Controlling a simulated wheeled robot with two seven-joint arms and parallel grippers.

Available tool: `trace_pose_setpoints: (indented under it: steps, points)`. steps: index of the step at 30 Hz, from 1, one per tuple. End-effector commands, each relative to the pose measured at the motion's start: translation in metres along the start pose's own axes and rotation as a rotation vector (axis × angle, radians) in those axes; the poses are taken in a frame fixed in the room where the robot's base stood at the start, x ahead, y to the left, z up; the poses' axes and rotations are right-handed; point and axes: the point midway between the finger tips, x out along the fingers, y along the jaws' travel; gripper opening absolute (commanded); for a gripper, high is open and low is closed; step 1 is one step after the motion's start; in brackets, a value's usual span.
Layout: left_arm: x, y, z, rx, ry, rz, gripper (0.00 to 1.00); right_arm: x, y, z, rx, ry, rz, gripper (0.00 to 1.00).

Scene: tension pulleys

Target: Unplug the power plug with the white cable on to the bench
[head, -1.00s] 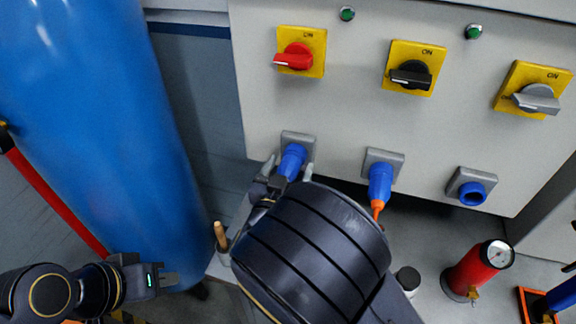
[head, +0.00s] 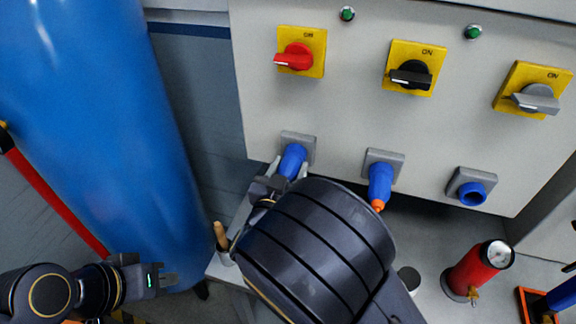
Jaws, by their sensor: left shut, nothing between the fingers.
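A blue plug (head: 292,160) sits in the left socket (head: 307,142) of the grey panel. My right gripper (head: 288,168) has one finger on each side of this plug; I cannot tell whether both fingers press on it. The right arm hides the plug's lower end, so its cable is not visible. A second blue plug (head: 380,183) with an orange end is in the middle socket (head: 392,158). No white cable shows. My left gripper (head: 172,279) is shut and empty at the lower left, away from the panel.
The right socket (head: 473,188) has a blue fitting and no cable. Red, black and grey rotary switches are above the sockets. A blue cylinder (head: 90,130) stands at left. A wooden-handled tool (head: 221,237) and a red gauge bottle (head: 478,268) stand on the bench (head: 433,243).

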Motion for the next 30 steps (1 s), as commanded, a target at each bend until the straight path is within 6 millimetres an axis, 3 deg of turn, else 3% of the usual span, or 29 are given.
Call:
trace_pose_setpoints:
  steps: [1,5,30]
  points:
    - [0.0,0.0,0.0,0.0,0.0,0.0,0.0,0.0,0.0,0.0,0.0,0.0,0.0,0.27]
    - [0.0,0.0,0.0,0.0,0.0,0.0,0.0,0.0,0.0,0.0,0.0,0.0,0.0,0.1]
    - [-0.003,0.001,-0.001,0.0,0.0,0.0,0.0,-0.029,0.0,0.0,0.001,0.0,-0.001,0.1]
